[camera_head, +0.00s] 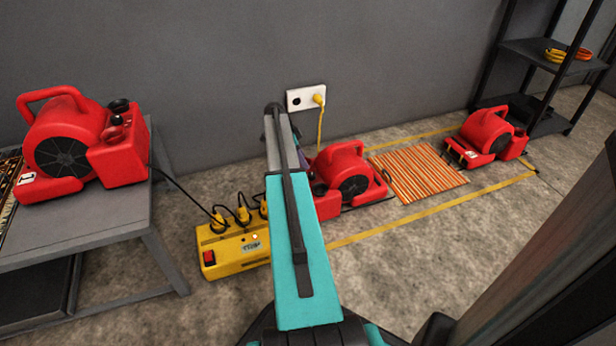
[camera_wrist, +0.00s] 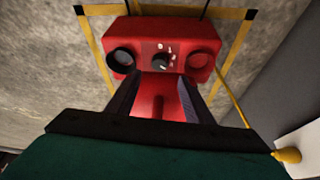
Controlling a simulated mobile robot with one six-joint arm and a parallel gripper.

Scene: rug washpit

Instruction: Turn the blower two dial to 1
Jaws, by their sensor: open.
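A red blower (camera_head: 345,178) stands on the floor in the middle of the head view, partly hidden behind my arm. Its number label does not show, but it sits between the other two blowers. In the wrist view a red blower (camera_wrist: 160,95) fills the middle, with a black dial (camera_wrist: 160,61) and small white marks around it. The dial's exact setting is too small to read.
Another red blower (camera_head: 75,145) stands on a grey table (camera_head: 90,228) at left, and a third (camera_head: 487,135) at right by a shelf (camera_head: 545,52). A yellow power box (camera_head: 225,250) with plugs, an orange slatted mat (camera_head: 418,172) and yellow floor tape (camera_head: 440,210) lie around.

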